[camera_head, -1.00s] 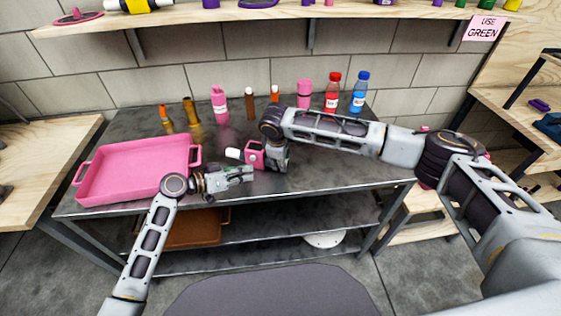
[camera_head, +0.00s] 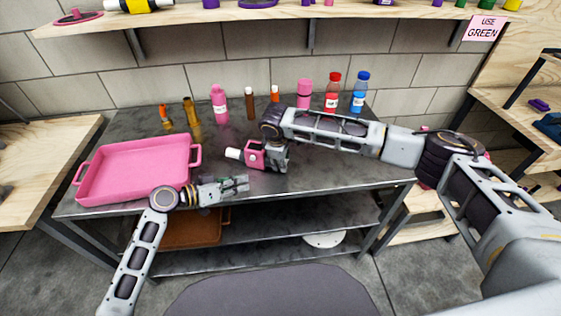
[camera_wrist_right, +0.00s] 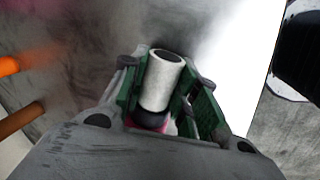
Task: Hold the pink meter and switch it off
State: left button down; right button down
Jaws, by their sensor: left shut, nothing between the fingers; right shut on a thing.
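The pink meter (camera_head: 254,154) has a white cylindrical end (camera_head: 233,153) pointing left in the head view. My right gripper (camera_head: 267,155) is shut on its pink body, over the table. In the right wrist view the white end (camera_wrist_right: 161,82) stands up between the green finger pads (camera_wrist_right: 160,100), with a little pink (camera_wrist_right: 148,121) below; the rest is hidden. The switch cannot be made out. My left gripper (camera_head: 246,184) is shut and empty, near the table's front edge, below and left of the meter and apart from it.
A pink tray (camera_head: 136,202) fills the table's left side. Several bottles stand along the back, among them a pink bottle (camera_head: 219,106), a red-capped bottle (camera_head: 332,94) and a blue-capped bottle (camera_head: 359,94). The table's right front (camera_head: 345,172) is clear.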

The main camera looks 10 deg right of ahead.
jog(key=c, duration=1)
grip_release()
jog(key=shift+r, duration=0.15)
jog(key=v, duration=1.1)
jog(key=shift+r, duration=0.4)
jog(key=shift+s+a, duration=0.1)
jog(key=shift+a, duration=0.05)
